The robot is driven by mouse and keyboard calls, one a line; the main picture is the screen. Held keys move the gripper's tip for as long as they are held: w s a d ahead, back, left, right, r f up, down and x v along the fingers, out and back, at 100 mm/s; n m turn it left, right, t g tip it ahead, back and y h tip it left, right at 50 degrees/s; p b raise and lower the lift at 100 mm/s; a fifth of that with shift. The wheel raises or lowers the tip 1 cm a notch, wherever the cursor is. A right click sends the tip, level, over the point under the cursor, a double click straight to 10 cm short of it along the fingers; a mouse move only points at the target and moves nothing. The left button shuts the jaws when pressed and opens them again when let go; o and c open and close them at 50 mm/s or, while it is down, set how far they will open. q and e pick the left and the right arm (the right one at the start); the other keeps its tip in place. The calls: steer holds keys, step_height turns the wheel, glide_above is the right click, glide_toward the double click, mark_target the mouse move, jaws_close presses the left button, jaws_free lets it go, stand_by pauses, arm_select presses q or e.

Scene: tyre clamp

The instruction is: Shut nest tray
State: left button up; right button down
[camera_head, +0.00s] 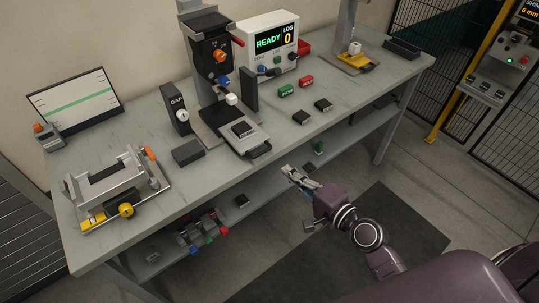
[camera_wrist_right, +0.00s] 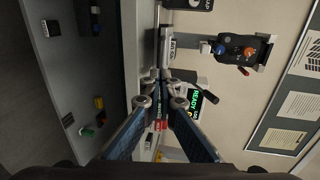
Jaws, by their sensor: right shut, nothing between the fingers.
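The nest tray (camera_head: 224,123) is a light grey plate sticking out toward the table's front edge, below the black press. A dark square block (camera_head: 242,129) lies on it, and a black handle (camera_head: 260,151) is at its front end. My right gripper (camera_head: 285,170) is in front of the table edge, a little right of the handle and apart from it. It is shut and empty; its fingers show end-on in the wrist view (camera_wrist_right: 163,82). What touches the fingertips there is hard to tell. My left gripper is not in view.
The black press (camera_head: 208,52) stands behind the tray, beside the GAP block (camera_head: 174,108) and the READY display (camera_head: 268,42). Red and green blocks and dark pads lie right of the tray. A lower shelf (camera_head: 270,185) runs under the table (camera_head: 340,95).

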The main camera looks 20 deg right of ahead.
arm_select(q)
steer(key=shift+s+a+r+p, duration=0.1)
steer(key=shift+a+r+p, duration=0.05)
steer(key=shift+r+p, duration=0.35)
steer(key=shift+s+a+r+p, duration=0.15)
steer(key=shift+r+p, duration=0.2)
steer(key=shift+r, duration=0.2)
arm_select(e)
glide_toward(248, 136)
steer(key=shift+s+d+f, duration=0.1)
steer(key=shift+s+f, duration=0.1)
steer(key=shift+f, duration=0.4)
steer(key=shift+s+d+f, duration=0.1)
steer(key=shift+s+f, duration=0.15)
steer(key=shift+f, duration=0.35)
steer(key=shift+w, duration=0.1)
